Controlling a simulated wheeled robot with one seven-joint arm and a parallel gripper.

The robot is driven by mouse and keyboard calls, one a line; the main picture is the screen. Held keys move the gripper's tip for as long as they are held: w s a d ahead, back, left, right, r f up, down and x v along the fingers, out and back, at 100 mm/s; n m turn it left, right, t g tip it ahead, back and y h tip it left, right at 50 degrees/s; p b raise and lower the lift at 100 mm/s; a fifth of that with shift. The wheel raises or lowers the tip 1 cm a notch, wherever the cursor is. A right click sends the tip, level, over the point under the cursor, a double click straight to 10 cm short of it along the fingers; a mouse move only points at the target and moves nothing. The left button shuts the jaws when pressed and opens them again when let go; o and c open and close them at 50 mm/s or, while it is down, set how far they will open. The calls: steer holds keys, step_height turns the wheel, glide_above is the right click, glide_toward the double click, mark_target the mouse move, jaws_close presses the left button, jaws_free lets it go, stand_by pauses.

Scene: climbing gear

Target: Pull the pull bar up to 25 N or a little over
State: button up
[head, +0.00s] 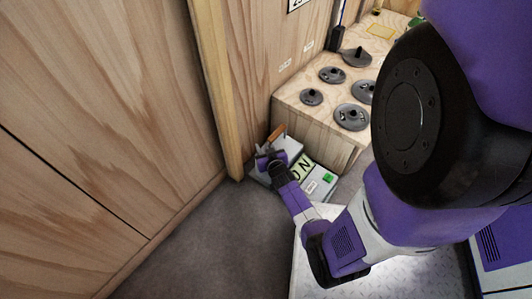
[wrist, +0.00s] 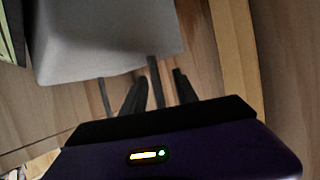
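The pull bar appears to be the short orange-brown bar (head: 277,132) at the far end of a light grey gauge unit (head: 318,187) on the floor. The unit has a pale green display (head: 301,168) that seems to read 0 N. My gripper (head: 266,158) is low over the unit, close to the bar; whether they touch is hidden. In the wrist view my two dark fingertips (wrist: 158,85) stand apart, with a thin dark rod between them and gaps on both sides. A grey block (wrist: 105,40) lies beyond them.
A green button (head: 328,177) is on the unit. A plywood box (head: 312,133) with several dark round weights (head: 332,75) stands behind. A wooden wall with a post (head: 216,80) is close on the left. Grey floor (head: 200,245) is free in front.

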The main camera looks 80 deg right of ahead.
mark_target(267, 145)
jaws_close()
stand_by(1.5)
steer(key=shift+s+d+r+p, duration=0.1)
steer(key=shift+r+p, duration=1.6)
steer(key=shift+r, duration=0.15)
stand_by(1.2)
steer(key=shift+f, duration=0.1)
steer(key=shift+f+b, duration=1.7)
steer(key=shift+b, duration=0.2)
jaws_free()
steer(key=shift+r, duration=0.1)
